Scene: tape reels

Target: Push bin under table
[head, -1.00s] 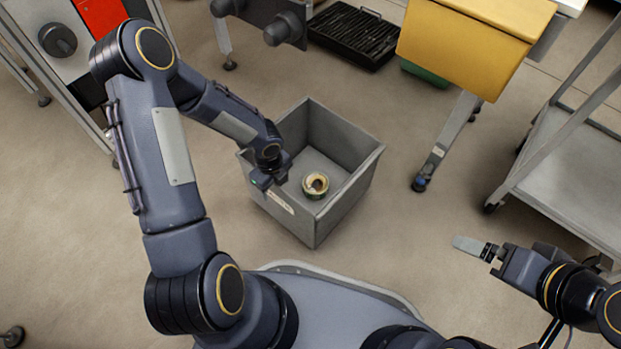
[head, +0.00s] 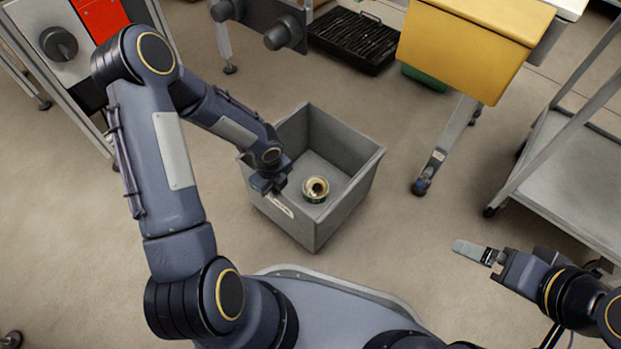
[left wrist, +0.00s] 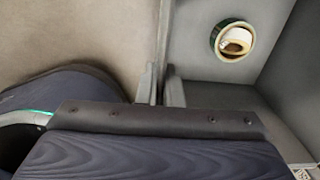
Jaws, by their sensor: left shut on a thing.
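A grey open-topped square bin (head: 345,207) stands on the floor in front of me. A tape reel (head: 315,190) lies inside on its bottom, also seen in the left wrist view (left wrist: 232,40). My left gripper (head: 268,188) is at the bin's left near wall, shut on its top edge. In the left wrist view the fingers (left wrist: 165,92) sit on either side of the wall. My right gripper (head: 474,251) is out to the right, away from the bin; its opening cannot be made out. A table leg (head: 440,150) stands beyond the bin to the right.
A yellow box (head: 465,45) is up at the table. A black ribbed tray (head: 352,38) lies on the floor behind the bin. A grey cart (head: 570,175) stands at the right. A machine with a red panel (head: 100,18) is at the far left. Floor around the bin is clear.

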